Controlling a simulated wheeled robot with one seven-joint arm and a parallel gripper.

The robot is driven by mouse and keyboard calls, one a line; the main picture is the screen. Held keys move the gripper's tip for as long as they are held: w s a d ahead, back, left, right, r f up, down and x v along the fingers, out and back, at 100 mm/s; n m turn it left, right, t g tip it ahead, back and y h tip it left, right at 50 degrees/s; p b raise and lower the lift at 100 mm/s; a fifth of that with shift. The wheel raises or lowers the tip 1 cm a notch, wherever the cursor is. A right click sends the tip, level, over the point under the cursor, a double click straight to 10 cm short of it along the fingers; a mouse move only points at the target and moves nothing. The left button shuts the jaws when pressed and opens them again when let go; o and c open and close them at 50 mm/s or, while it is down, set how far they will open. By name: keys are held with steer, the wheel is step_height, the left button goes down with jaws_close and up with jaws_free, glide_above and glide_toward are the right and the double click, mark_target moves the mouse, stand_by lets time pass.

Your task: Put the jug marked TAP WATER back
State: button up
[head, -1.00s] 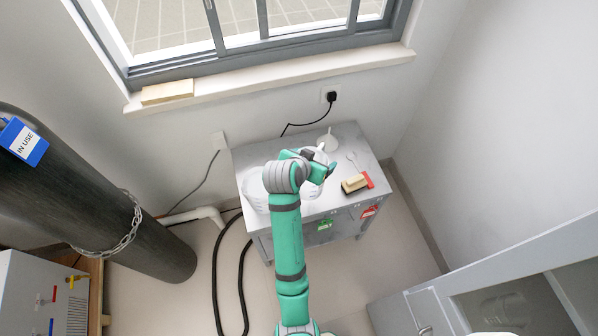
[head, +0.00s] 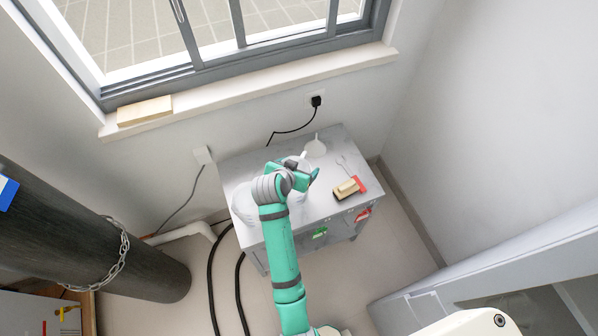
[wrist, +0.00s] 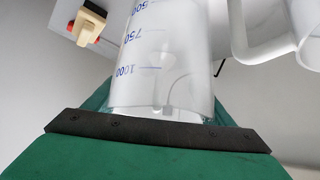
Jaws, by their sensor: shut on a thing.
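A clear jug (wrist: 165,65) with blue volume marks, reading upside down, fills the middle of the wrist view. My gripper (head: 304,174) is shut on it; its green finger with a dark pad (wrist: 155,130) crosses the lower wrist view. In the head view the gripper is over the grey cabinet top, and my arm hides most of the jug. No TAP WATER label shows, so I cannot tell whether this is that jug. I also cannot tell whether the jug touches the cabinet top.
A white curved part (wrist: 262,50) is beside the jug. A dark cylinder (head: 90,235) stands left.

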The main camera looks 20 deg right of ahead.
steer(key=shift+f, duration=1.65)
steer(key=o, duration=2.1)
steer(key=shift+f, duration=0.1)
steer(key=shift+c, duration=0.2)
steer(key=shift+r, duration=0.2)
steer(key=v, duration=1.2)
steer(key=shift+a, duration=0.1)
steer(key=shift+s+f, duration=0.1)
